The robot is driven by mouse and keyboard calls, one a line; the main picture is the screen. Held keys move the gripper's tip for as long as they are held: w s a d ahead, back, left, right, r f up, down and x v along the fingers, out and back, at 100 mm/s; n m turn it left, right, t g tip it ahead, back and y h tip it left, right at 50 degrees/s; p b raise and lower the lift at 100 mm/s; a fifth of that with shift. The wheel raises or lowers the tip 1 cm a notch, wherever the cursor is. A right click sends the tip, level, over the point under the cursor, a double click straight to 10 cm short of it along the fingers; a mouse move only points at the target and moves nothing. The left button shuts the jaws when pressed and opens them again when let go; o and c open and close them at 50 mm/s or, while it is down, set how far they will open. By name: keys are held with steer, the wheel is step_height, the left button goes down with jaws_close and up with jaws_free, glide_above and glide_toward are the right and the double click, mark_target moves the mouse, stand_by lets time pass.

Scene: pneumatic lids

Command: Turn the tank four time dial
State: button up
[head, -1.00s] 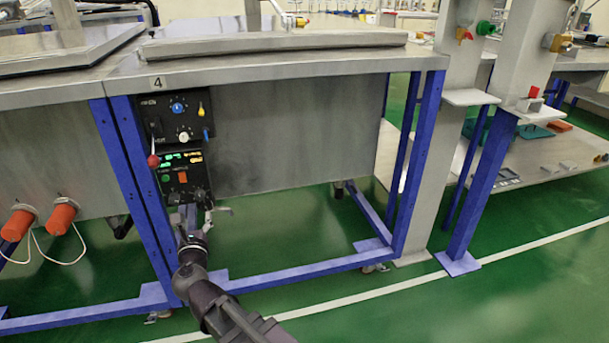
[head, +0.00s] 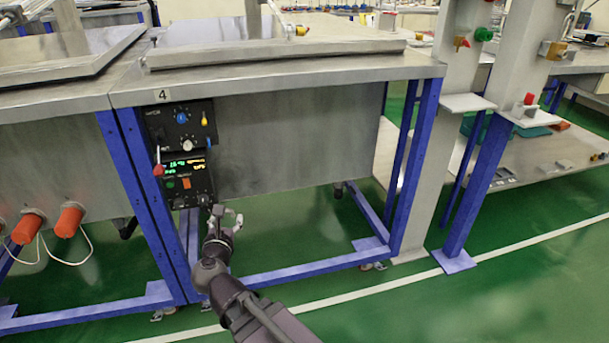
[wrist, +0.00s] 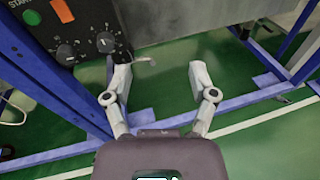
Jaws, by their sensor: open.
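The tank four control panel (head: 180,152) is a black box on the front of the steel tank, below the label 4 (head: 163,95). Its lower unit has lit displays, a green start button (wrist: 32,17), an orange switch (wrist: 62,10) and two black dials at the bottom. The left dial (wrist: 66,53) and the right dial (wrist: 105,42) have white markings. I cannot read which is the time dial. My gripper (head: 229,213) is open and empty, below and right of the dials. In the wrist view its fingers (wrist: 160,75) are apart, the left one close to the panel's lower right corner.
A red-knobbed lever (head: 158,168) sticks out at the panel's left. A blue frame leg (head: 140,190) stands left of the panel. Orange plugs (head: 68,220) with white cables are on the neighbouring tank. Open green floor (head: 300,235) lies under the tank.

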steer(key=w+d+r+m+g+h+p, duration=0.1)
steer(key=d+r+m+g+h+p, duration=0.1)
steer(key=d+m+p, duration=0.6)
steer(key=w+d+r+m+g+h+p, duration=0.2)
steer(key=d+r+m+g+p, duration=0.3)
steer(key=d+m+p, duration=0.3)
steer(key=shift+d+r+h+p, duration=0.45)
steer(key=shift+d+r, duration=0.4)
steer(key=shift+d, duration=1.05)
steer(key=s+d+f+m+g+y, duration=0.2)
steer(key=s+d+f+m+g, duration=0.25)
steer(key=d+m, duration=0.4)
steer(key=s+d+f+m+g+y, duration=0.3)
steer(key=s+d+m+g, duration=0.25)
steer(key=m, duration=0.55)
step_height(320, 180, up, 26)
steer(key=w+p, duration=0.1)
steer(key=p, duration=2.5)
steer(key=shift+d, duration=0.3)
steer(key=shift+r+n, duration=0.1)
steer(key=shift+n, duration=0.15)
